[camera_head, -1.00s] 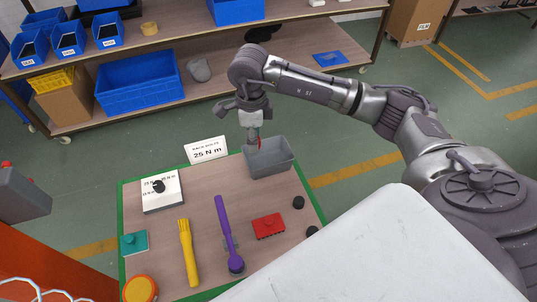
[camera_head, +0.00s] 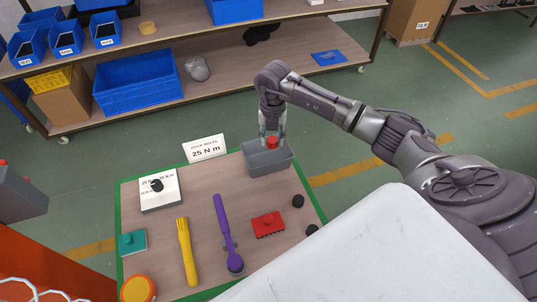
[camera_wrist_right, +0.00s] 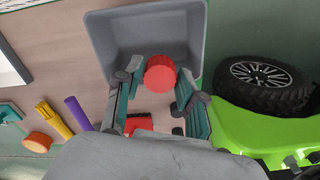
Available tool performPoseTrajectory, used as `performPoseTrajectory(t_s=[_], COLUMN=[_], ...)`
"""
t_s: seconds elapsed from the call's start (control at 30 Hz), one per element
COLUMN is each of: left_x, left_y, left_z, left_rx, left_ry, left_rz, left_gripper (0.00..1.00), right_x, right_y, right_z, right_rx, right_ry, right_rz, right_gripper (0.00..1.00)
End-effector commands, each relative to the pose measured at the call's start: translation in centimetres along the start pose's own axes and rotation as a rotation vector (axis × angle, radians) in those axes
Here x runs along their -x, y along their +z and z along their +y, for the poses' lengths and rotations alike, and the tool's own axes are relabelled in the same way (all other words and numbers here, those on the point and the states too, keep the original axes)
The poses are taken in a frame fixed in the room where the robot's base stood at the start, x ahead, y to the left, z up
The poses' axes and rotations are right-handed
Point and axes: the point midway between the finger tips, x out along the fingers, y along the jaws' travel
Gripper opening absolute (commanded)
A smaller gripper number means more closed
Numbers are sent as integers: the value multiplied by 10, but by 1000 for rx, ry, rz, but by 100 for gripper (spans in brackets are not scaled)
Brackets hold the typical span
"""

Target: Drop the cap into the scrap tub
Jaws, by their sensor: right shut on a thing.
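The red ribbed cap (camera_head: 271,142) is held between the fingers of my right gripper (camera_head: 271,137). In the right wrist view the cap (camera_wrist_right: 160,74) sits between the two fingertips (camera_wrist_right: 158,82). The grey scrap tub (camera_head: 270,162) stands at the far right corner of the table, and the gripper points down over it. In the right wrist view the tub (camera_wrist_right: 110,30) lies behind the cap, its inside looking empty where it shows. How far the cap is above the tub floor is hard to tell. My left gripper is not in view.
The table holds a purple ratchet (camera_head: 223,220), yellow brush (camera_head: 187,250), red block (camera_head: 268,225), teal block (camera_head: 133,242) and white plate (camera_head: 161,190). A torque sign (camera_head: 205,148) stands beside the tub. A green vehicle with a black wheel (camera_wrist_right: 262,82) shows at right.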

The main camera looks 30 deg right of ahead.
Motion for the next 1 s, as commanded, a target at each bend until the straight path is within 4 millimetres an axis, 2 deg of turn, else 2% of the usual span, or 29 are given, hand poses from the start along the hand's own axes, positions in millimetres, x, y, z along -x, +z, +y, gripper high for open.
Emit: performPoseTrajectory(t_s=[0.03, 0.23, 0.6, 0.63, 0.7, 0.8, 1.0], left_x=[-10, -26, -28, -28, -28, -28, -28], left_y=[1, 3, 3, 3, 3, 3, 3], left_z=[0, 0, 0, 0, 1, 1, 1], left_rx=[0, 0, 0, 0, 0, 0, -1], left_ry=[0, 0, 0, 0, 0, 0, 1], left_rz=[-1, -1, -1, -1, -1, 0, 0], left_gripper=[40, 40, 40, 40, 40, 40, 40], right_x=[-12, -33, -38, -38, -38, -38, -38], right_y=[0, 0, 0, 0, 0, 0, 0], right_z=[0, 0, 0, 0, 0, 0, 0], right_rx=[1, 1, 1, 2, 2, 2, 2], right_ry=[0, 2, 1, 1, 1, 1, 1], right_rz=[1, 0, -1, -1, 0, 0, 0], right_gripper=[0, 0, 0, 42, 54, 68, 68])
